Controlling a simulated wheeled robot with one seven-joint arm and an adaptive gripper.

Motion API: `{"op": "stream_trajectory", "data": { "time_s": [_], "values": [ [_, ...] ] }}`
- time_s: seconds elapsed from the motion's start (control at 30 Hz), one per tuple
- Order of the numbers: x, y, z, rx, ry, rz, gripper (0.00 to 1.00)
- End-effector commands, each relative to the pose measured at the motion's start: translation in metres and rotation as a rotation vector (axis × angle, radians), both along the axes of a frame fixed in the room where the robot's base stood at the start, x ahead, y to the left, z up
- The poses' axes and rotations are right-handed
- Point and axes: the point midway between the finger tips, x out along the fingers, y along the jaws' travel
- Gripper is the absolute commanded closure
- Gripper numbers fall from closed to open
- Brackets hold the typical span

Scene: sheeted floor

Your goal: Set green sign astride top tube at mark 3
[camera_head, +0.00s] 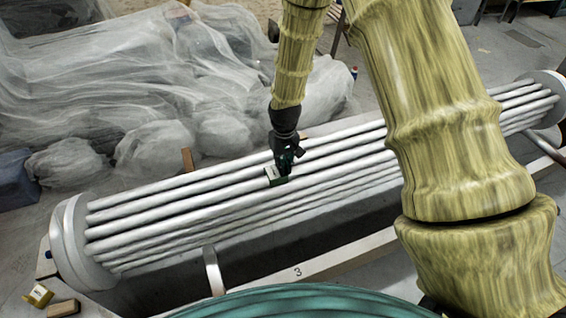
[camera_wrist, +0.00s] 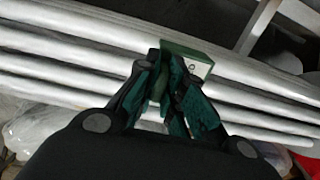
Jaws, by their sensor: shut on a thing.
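The green sign (camera_head: 279,181) has a pale face with a small dark mark and sits at the tip of my gripper (camera_head: 285,162). In the wrist view the sign (camera_wrist: 192,61) shows between and beyond the teal fingers of my gripper (camera_wrist: 168,80), which are shut on it. The sign is over the bundle of long silver tubes (camera_head: 150,205), near the middle of their length. I cannot tell whether it touches or straddles the top tube (camera_head: 140,190). The mark 3 (camera_head: 297,272) is a black numeral on the pale beam in front of the tubes.
Round grey end plates (camera_head: 75,245) hold the tubes. A yellow sign (camera_head: 38,295) and a brown block (camera_head: 63,308) lie at lower left. Sheeted heaps (camera_head: 120,80) fill the back. A curved pale bracket (camera_head: 213,270) rises before the tubes.

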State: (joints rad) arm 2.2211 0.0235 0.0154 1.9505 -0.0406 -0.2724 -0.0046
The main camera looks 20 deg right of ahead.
Motion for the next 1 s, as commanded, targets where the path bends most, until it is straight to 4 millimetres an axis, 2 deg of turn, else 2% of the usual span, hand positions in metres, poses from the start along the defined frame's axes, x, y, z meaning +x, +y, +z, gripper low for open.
{"op": "stream_trajectory", "data": {
  "time_s": [1.0],
  "values": [
    [0.0, 0.0, -0.048, -0.001, 0.0, 0.0, 1.0]
  ]
}}
